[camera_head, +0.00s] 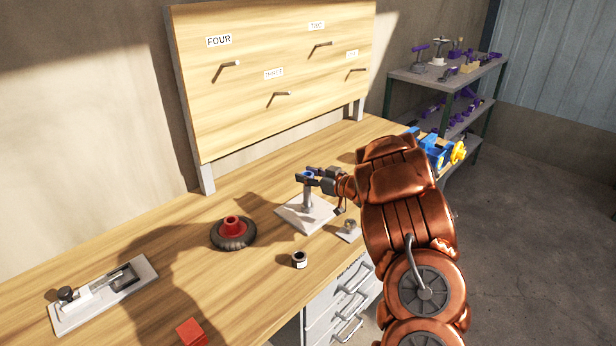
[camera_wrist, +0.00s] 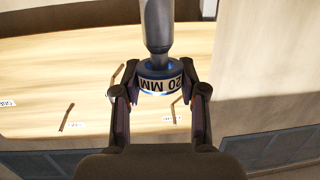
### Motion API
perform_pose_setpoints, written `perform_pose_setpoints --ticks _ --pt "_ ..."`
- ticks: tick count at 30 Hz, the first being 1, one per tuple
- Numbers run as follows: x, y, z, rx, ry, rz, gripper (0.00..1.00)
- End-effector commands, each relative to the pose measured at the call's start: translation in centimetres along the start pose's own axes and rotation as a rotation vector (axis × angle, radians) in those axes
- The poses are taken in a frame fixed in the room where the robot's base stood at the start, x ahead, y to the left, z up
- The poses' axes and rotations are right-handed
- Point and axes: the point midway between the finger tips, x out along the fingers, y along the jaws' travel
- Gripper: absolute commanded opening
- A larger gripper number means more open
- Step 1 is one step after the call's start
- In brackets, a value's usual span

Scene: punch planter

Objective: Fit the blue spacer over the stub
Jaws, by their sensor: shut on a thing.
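The blue spacer (camera_wrist: 158,78), a ring with a white "20 MM" label, sits between the two fingers of my gripper (camera_wrist: 158,92) in the wrist view. My gripper is shut on it from both sides. The grey stub (camera_wrist: 157,22) comes in from the top of the wrist view, and its narrower tip meets the spacer's blue face. I cannot tell how far the tip is inside the ring. In the head view the stub (camera_head: 307,197) stands upright on a pale square base (camera_head: 296,220), with my gripper (camera_head: 310,175) and the spacer at its top.
A wheel with a red hub (camera_head: 232,232), a small dark jar (camera_head: 299,259) and a small metal part (camera_head: 350,229) are near the stub's base. A clamp board (camera_head: 100,295) and red block (camera_head: 191,332) lie farther left. A peg board (camera_head: 270,80) stands behind the bench.

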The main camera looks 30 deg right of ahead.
Motion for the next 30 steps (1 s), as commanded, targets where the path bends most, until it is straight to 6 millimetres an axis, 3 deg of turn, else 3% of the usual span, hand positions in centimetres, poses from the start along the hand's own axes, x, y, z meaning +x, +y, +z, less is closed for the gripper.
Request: perform_pose_setpoints --ticks 17,30 --pt "-0.3 0.0 -2.0 0.000 0.001 0.000 0.03" --pt "-0.3 0.0 -2.0 0.000 0.000 0.000 0.03"
